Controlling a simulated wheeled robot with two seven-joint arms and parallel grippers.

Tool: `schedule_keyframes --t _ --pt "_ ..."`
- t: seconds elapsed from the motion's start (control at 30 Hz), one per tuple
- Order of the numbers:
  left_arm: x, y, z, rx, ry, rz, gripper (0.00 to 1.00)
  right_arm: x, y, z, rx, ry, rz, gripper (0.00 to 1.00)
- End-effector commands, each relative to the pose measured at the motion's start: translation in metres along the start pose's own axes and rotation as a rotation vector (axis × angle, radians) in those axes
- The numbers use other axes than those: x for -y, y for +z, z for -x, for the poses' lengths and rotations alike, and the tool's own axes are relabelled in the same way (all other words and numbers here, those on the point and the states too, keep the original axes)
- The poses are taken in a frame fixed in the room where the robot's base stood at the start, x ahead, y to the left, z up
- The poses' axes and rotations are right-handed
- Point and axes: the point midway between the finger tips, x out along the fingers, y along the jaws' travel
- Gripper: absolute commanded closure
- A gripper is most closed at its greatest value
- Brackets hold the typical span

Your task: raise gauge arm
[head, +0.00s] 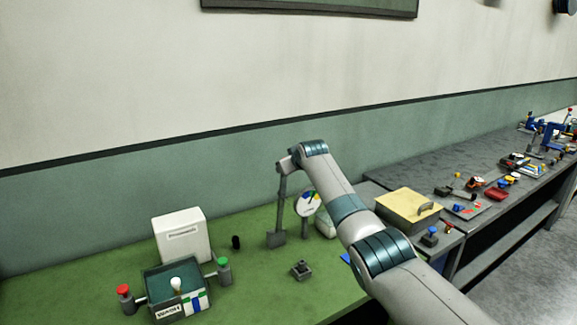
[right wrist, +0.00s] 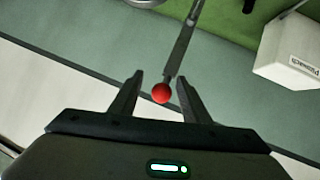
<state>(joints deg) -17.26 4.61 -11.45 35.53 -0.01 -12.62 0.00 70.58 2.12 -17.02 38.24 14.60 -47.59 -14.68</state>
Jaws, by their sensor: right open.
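The gauge arm (head: 282,197) is a slim grey lever standing almost upright on a grey block on the green bench. A round gauge dial (head: 308,203) with coloured sectors stands just right of it. In the right wrist view the lever shaft (right wrist: 183,42) ends in a red ball (right wrist: 161,93). My right gripper (right wrist: 160,80) is open, with the red ball between its fingers and a gap showing at the sides. In the head view my right gripper (head: 285,166) is at the lever's top, and the ball is hidden there. My left gripper is out of view.
A white box (head: 181,235) and a dark green tray (head: 158,270) with a white bulb, between red and green knobs, are at left. A small dark block (head: 301,269) lies in front. A yellow-topped box (head: 408,204) and a cluttered grey bench (head: 395,174) are at right.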

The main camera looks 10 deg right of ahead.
Motion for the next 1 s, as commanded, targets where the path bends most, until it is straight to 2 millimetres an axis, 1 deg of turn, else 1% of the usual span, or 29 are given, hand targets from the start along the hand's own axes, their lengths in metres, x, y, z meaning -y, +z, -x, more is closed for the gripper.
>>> schedule_keyframes --t 0.27,0.47,0.67,1.0 --pt "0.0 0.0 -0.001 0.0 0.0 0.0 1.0 0.001 -0.002 0.003 -0.005 -0.002 -0.002 0.57" --pt "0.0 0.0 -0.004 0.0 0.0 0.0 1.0 0.001 -0.002 0.011 -0.005 -0.003 -0.002 0.57" --pt "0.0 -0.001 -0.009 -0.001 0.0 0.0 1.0 0.001 -0.001 0.026 -0.006 -0.001 -0.002 0.57" --pt "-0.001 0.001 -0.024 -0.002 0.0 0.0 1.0 0.0 0.0 0.063 -0.006 0.0 -0.002 0.57"
